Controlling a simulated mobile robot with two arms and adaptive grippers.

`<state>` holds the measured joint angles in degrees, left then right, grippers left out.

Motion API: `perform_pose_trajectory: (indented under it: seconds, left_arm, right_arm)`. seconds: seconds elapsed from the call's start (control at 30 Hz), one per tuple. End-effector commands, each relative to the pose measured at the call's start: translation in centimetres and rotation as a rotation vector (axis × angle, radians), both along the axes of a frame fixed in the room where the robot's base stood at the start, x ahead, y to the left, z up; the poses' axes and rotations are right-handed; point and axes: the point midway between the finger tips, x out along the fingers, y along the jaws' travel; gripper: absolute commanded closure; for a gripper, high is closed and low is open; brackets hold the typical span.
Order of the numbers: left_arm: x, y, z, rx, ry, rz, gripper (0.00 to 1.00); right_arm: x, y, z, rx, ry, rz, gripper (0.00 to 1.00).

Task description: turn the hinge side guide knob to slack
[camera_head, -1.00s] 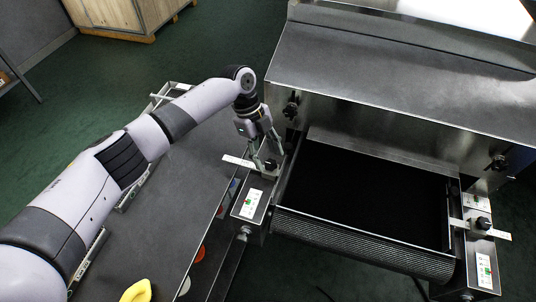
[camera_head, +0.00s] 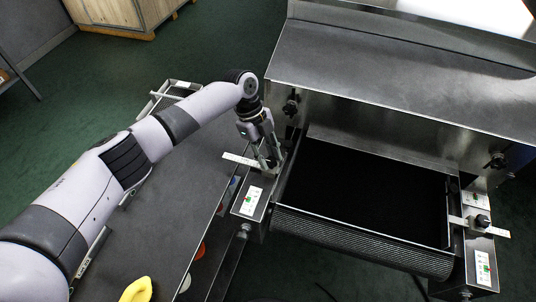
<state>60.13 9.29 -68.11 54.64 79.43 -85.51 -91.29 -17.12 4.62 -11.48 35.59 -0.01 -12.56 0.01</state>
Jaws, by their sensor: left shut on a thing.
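My left gripper (camera_head: 268,160) reaches down at the left side of the dryer's belt mouth. Its fingers are shut on a small dark guide knob (camera_head: 270,167), which they mostly hide. A pale flat bar (camera_head: 240,160) sticks out to the left beside this knob. A matching black guide knob (camera_head: 482,220) stands on a pale bar at the right side of the belt, with nothing touching it. No readable mark shows which side is the hinge side. I cannot tell how far the held knob is turned. My right gripper is not in view.
The black belt (camera_head: 365,200) runs between the two sides under the steel hood (camera_head: 400,85). Dark clamp knobs (camera_head: 291,103) (camera_head: 496,161) sit on the hood front. Small label plates (camera_head: 248,201) (camera_head: 483,268) mark the side brackets. A grey table (camera_head: 165,215) with a yellow object (camera_head: 136,291) lies left.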

Motion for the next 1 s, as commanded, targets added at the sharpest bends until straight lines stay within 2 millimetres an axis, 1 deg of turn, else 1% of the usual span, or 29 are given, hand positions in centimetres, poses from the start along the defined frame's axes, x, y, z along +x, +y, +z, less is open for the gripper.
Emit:
perform_pose_trajectory:
  seconds: [0.03, 0.2, 0.37, 0.57, 0.77, 1.0]
  left_arm:
    - [0.0, 0.0, 0.0, 0.0, 0.0, 0.0, 0.88]
    - [0.0, 0.0, 0.0, 0.0, 0.0, 0.0, 0.99]
    - [0.0, 0.0, 0.1, -0.001, 0.0, 0.007, 0.99]
    - [-0.1, 0.0, 0.2, -0.002, 0.002, 0.062, 0.99]
    - [-0.3, 0.1, 0.4, -0.003, 0.001, 0.192, 0.99]
    - [-0.5, 0.1, 0.5, -0.003, 0.002, 0.412, 0.99]
  right_arm:
    - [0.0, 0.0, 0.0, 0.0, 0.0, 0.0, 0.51]
    - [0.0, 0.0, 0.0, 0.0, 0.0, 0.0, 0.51]
    - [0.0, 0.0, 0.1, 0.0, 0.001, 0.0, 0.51]
    - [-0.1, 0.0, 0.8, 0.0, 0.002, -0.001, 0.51]
    - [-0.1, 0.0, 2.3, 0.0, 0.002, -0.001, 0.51]
    - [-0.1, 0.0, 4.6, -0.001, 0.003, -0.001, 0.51]
